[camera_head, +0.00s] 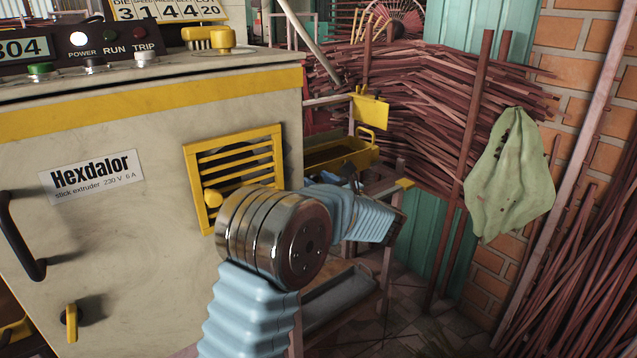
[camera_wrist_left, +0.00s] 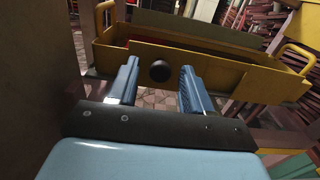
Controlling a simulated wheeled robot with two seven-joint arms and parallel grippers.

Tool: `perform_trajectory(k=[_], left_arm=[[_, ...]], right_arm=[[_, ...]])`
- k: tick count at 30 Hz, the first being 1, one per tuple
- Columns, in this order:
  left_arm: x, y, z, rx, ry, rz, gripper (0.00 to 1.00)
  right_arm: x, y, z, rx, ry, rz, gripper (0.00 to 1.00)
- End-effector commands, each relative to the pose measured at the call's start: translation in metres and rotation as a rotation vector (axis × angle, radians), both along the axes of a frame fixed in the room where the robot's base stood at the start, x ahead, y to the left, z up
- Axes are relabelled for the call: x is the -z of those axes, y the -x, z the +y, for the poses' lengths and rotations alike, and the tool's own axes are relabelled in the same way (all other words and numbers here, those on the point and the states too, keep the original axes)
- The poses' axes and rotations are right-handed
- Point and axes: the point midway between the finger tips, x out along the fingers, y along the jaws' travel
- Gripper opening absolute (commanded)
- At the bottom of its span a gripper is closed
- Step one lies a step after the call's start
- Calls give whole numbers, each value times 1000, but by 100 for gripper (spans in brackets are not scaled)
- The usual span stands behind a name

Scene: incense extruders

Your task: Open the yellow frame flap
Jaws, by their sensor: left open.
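The yellow frame flap (camera_head: 234,146), with yellow slats, is on the cream front of the extruder. It looks closed. A round yellow knob (camera_head: 212,198) sits at its lower left. My left arm crosses in front of the flap's lower right corner and hides part of it. My left gripper (camera_wrist_left: 159,68) is open, its two blue fingers apart and pointing at a yellow trough (camera_wrist_left: 230,72). A dark ball (camera_wrist_left: 160,71) shows between the fingertips; I cannot tell whether it is within reach. The flap is not seen in the left wrist view. My right gripper is not in view.
The extruder body (camera_head: 130,240) has a black handle (camera_head: 20,236) and a yellow latch (camera_head: 71,322) at left. The yellow trough (camera_head: 340,156) stands to its right, behind my arm. Stick bundles (camera_head: 440,105) and a green cloth (camera_head: 510,180) are farther right.

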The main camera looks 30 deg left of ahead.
Motion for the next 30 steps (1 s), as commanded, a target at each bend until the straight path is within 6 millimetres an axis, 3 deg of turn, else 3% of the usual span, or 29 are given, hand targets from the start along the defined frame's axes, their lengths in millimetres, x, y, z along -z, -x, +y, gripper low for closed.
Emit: perform_trajectory(k=[9, 19, 30], left_arm=[[0, -1, 3, 0, 0, 0, 50], [0, -1, 2, 0, 1, 0, 0], [6, 0, 0, 1, -51, -19, 0]], right_arm=[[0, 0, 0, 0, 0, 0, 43], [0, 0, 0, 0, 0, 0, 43], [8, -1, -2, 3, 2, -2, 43]])
